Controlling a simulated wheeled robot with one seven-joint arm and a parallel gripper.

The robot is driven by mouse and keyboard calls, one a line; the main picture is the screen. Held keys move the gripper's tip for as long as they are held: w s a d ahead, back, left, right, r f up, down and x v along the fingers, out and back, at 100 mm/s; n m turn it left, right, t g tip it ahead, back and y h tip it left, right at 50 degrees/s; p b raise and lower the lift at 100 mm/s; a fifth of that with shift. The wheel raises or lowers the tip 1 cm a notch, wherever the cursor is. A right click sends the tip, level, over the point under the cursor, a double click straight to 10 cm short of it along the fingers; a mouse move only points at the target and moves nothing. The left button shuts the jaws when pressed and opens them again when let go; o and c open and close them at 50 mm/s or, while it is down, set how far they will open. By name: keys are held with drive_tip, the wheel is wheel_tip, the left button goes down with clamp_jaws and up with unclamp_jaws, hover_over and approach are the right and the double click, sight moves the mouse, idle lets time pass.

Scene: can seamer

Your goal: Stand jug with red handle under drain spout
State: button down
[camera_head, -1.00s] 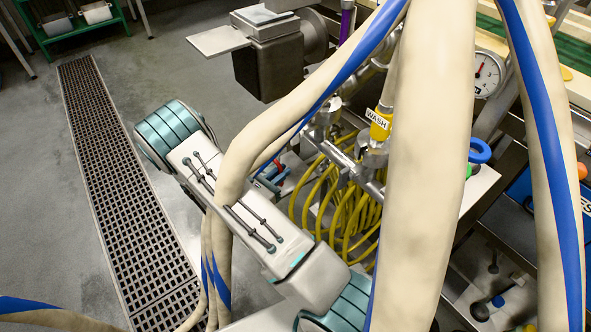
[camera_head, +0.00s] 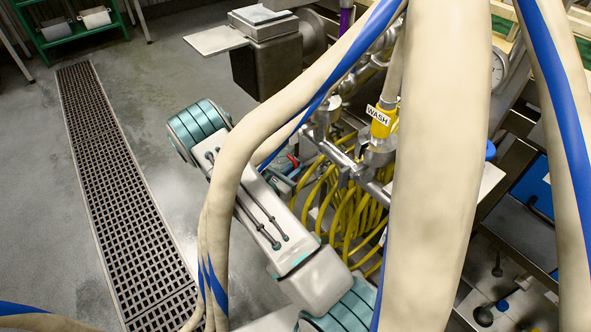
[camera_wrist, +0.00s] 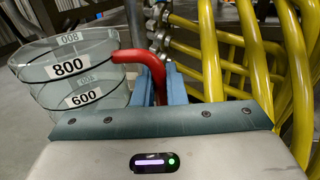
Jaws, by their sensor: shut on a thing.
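The clear jug (camera_wrist: 88,75) shows at the left of the wrist view, with black lines and labels reading 800 and 600. Its red handle (camera_wrist: 150,62) lies between the blue fingers of my gripper (camera_wrist: 163,85), which is shut on it. In the head view a bit of red handle (camera_head: 293,160) shows near my gripper (camera_head: 283,178), left of the coiled yellow hose; the jug body is hidden there by my arm. I cannot pick out the drain spout in either view.
A coiled yellow hose (camera_head: 345,215) hangs close right of my gripper and also fills the right of the wrist view (camera_wrist: 255,50). Metal pipework with a yellow WASH tag (camera_head: 381,118) stands above it. A floor grate (camera_head: 120,190) runs along the left, with open floor around it.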

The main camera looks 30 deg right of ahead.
drive_tip(key=shift+f, duration=0.15)
drive_tip(key=c, duration=1.5)
unclamp_jaws()
